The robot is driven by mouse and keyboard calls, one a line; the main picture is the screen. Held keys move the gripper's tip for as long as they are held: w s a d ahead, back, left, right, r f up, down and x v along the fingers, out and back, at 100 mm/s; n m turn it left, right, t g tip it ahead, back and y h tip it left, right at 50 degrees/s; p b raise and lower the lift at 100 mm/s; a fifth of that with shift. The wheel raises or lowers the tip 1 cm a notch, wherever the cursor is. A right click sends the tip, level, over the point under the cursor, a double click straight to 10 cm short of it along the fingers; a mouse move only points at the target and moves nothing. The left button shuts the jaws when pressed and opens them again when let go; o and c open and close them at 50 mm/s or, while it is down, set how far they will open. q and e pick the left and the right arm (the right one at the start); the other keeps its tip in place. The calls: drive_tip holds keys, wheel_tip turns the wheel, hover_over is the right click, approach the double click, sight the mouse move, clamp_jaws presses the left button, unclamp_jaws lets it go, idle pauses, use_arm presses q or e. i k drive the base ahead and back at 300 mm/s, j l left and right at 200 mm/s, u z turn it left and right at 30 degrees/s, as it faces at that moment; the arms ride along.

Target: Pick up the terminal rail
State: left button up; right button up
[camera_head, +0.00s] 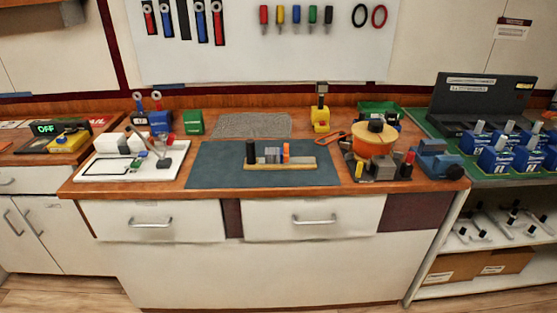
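The terminal rail (281,164) looks like a light tan strip lying on the dark blue-grey mat (217,172) in the middle of the bench. Several small parts stand along it: a tall black one at its left end, grey and blue-grey blocks in the middle, and an orange one toward the right. Neither of my grippers shows in the head view, and nothing touches the rail from above.
A white board with wires (100,168) lies left of the mat. An orange container (373,142), dark blocks and a blue vise-like tool (440,164) crowd the right. A yellow device (320,118) stands behind. The mat around the rail is clear.

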sight(272, 161)
drive_tip(key=i, duration=1.25)
drive_tip(key=k, duration=0.5)
